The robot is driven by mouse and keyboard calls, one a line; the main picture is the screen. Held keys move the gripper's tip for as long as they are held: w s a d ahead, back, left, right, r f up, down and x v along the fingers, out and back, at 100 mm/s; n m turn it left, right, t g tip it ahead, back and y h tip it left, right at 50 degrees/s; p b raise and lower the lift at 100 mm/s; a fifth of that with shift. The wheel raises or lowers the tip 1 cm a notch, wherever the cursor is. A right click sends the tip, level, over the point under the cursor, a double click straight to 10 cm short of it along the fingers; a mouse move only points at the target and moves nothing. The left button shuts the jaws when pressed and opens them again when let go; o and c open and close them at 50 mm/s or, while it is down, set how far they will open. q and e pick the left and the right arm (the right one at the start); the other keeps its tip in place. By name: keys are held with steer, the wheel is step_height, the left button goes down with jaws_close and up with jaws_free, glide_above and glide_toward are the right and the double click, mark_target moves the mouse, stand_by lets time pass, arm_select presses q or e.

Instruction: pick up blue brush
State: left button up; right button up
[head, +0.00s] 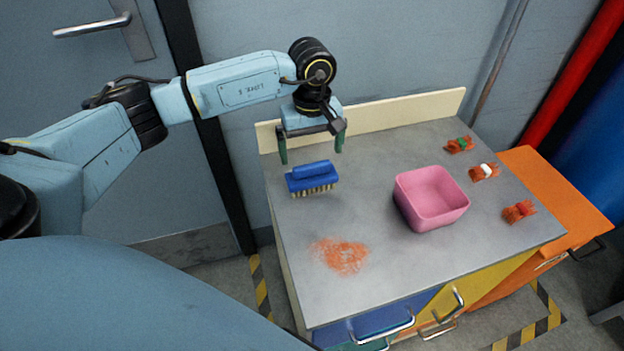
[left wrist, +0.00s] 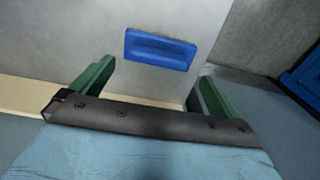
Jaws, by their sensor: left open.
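The blue brush (head: 312,175) has a raised blue handle on top and tan bristles below. It lies on the grey counter (head: 375,160) near its left edge. My left gripper (head: 312,152) is open and empty, with its two green fingers pointing down above and slightly behind the brush. In the left wrist view the brush (left wrist: 160,50) shows from above, beyond the open fingers (left wrist: 150,85) and between their lines, apart from both. My right gripper is not in view.
A pink bin (head: 431,198) stands right of the brush. An orange stain (head: 340,256) lies in front of the brush. Several orange clumps, one marked green (head: 460,145), one white (head: 484,172), lie along the right side. A cream backboard (head: 400,112) edges the counter behind.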

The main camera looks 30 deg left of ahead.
mark_target(312, 165)
arm_select(q)
steer(key=shift+f+b, duration=0.55)
steer(key=shift+f, duration=2.25)
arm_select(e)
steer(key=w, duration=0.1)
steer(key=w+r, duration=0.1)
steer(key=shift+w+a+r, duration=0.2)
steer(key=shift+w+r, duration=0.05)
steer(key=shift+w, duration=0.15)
arm_select(q)
steer(key=shift+c, duration=0.3)
steer(key=c, duration=0.9)
steer(key=shift+r+p, duration=0.9)
steer(key=shift+r, duration=4.2)
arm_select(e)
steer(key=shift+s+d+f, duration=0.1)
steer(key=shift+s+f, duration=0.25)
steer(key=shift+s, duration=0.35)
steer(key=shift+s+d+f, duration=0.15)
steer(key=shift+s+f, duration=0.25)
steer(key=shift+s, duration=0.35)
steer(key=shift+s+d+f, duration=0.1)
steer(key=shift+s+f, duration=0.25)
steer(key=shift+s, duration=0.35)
